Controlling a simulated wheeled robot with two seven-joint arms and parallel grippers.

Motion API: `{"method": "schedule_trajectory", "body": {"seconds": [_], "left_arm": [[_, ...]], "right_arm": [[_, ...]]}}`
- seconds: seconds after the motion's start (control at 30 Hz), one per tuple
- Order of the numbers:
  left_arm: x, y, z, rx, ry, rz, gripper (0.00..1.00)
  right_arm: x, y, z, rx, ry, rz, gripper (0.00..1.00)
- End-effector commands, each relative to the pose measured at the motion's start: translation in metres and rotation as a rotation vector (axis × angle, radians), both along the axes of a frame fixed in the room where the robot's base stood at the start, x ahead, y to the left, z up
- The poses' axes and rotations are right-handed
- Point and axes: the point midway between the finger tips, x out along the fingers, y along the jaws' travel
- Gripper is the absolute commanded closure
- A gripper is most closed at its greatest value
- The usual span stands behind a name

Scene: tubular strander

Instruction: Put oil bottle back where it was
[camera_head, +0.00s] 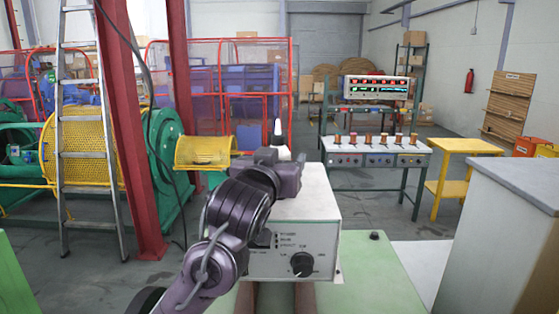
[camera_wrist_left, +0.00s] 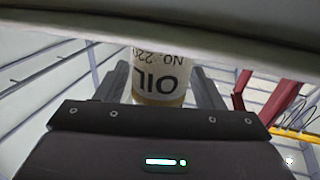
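The oil bottle (camera_head: 281,153) shows in the head view as a white nozzle and a bit of pale body behind my left gripper, above the back part of the white control box (camera_head: 318,195). In the left wrist view the bottle (camera_wrist_left: 160,75) appears upside down, with "OIL" and "NO. 220" on its label. My left gripper (camera_head: 278,158) has one finger on each side of the bottle and appears shut on it. One end of the bottle is hidden by a pale band in the wrist view. I cannot tell whether its base touches the box. My right gripper is not in view.
The box stands on a green surface (camera_head: 385,275). A grey cabinet (camera_head: 500,210) is at the right, a yellow table (camera_head: 460,147) behind it. A bench with spools (camera_head: 375,158) stands farther back. A ladder (camera_head: 85,155), a red column (camera_head: 128,120) and yellow-green machinery (camera_head: 205,150) are left.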

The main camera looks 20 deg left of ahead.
Motion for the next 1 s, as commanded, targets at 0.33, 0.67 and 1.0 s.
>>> {"method": "schedule_trajectory", "body": {"seconds": [0.33,0.67,1.0], "left_arm": [[-0.006,0.000,0.002,0.001,-0.001,0.000,0.38],[-0.073,-0.002,0.000,0.002,-0.005,-0.001,0.38],[-0.118,-0.002,0.003,0.000,-0.001,0.000,0.38]], "right_arm": [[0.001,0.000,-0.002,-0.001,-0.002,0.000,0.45],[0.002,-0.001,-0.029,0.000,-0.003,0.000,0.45],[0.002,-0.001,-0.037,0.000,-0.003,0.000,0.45]]}}
